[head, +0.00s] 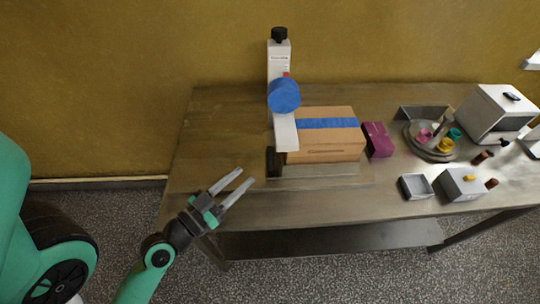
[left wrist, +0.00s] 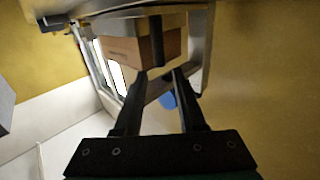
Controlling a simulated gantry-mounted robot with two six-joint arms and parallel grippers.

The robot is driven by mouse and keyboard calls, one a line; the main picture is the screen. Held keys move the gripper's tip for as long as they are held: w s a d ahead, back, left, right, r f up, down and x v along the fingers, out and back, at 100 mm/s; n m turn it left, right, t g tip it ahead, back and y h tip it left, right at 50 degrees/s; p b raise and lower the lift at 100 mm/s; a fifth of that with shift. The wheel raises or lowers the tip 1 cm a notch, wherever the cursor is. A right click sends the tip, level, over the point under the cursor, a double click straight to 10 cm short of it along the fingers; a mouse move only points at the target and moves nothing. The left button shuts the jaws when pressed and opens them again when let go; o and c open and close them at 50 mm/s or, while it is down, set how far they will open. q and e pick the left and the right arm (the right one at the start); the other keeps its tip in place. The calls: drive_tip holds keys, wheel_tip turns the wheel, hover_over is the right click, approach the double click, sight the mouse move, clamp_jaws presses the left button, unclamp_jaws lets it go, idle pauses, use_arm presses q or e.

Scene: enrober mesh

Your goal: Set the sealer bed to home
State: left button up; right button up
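A carton sealer stands near the table's left end, with a white arm (head: 286,133) and a blue tape roll (head: 284,96) on top. Its flat bed (head: 320,170) shows as a grey strip under a cardboard box (head: 325,152) with blue tape across its top. A dark upright part (head: 273,161) is at the bed's left end. My left gripper (head: 246,175) is open and empty, left of the bed and apart from it. In the left wrist view the open fingers (left wrist: 160,74) point toward the box (left wrist: 128,51) and a dark bar (left wrist: 157,40). My right gripper is out of view.
A magenta block (head: 378,139) is just right of the box. Further right are a round tray (head: 416,145) with colored pieces, a grey open box (head: 416,187) and white machines (head: 497,113). The table's left end is clear.

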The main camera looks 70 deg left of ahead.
sight(267, 156)
use_arm(q)
drive_tip(key=p+x, duration=0.1)
drive_tip(key=x, duration=0.2)
drive_tip(key=p+x, duration=0.1)
drive_tip(key=shift+w+r+p, duration=0.2)
drive_tip(key=shift+r+p, duration=0.15)
drive_tip(key=x, duration=0.7)
drive_tip(key=shift+d+f+p, duration=0.1)
drive_tip(key=shift+f+p, duration=0.25)
clamp_jaws()
idle(0.4)
